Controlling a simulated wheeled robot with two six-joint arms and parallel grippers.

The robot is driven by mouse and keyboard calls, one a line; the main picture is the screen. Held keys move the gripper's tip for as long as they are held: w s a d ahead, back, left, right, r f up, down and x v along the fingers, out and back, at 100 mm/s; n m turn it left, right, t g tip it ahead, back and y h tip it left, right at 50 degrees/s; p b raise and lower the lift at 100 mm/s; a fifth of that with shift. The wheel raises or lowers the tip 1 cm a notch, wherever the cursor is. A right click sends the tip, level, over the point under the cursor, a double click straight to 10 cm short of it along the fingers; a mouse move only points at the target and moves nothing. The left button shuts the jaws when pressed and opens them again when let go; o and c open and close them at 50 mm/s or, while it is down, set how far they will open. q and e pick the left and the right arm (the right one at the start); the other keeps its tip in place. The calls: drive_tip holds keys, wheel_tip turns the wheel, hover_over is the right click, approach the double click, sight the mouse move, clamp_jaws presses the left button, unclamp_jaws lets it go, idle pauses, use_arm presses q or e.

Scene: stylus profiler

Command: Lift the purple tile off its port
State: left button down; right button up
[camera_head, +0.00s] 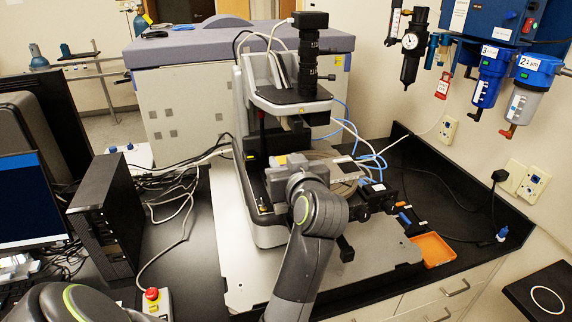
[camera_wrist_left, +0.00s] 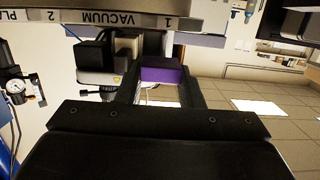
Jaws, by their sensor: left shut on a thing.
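The purple tile (camera_wrist_left: 161,75) shows in the left wrist view, between the two dark fingers of my left gripper (camera_wrist_left: 160,90), which is shut on it. In the head view my left gripper (camera_head: 287,180) is over the front of the profiler (camera_head: 262,140), beside its round stage. The purple tile cannot be made out in the head view, where my wrist and the instrument hide that spot. Its port is hidden too, so I cannot tell whether the tile touches it. My right gripper is not in view.
A strip labelled VACUUM (camera_wrist_left: 120,20) shows upside down beyond the tile in the wrist view. The profiler's camera column (camera_head: 308,60) rises behind my gripper. Blue tubes and cables run to its right. An orange tray (camera_head: 433,249) sits at front right; a black computer (camera_head: 105,215) stands left.

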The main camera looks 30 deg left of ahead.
use_arm(q)
drive_tip(key=shift+r, duration=2.55)
drive_tip(key=shift+f, duration=0.1)
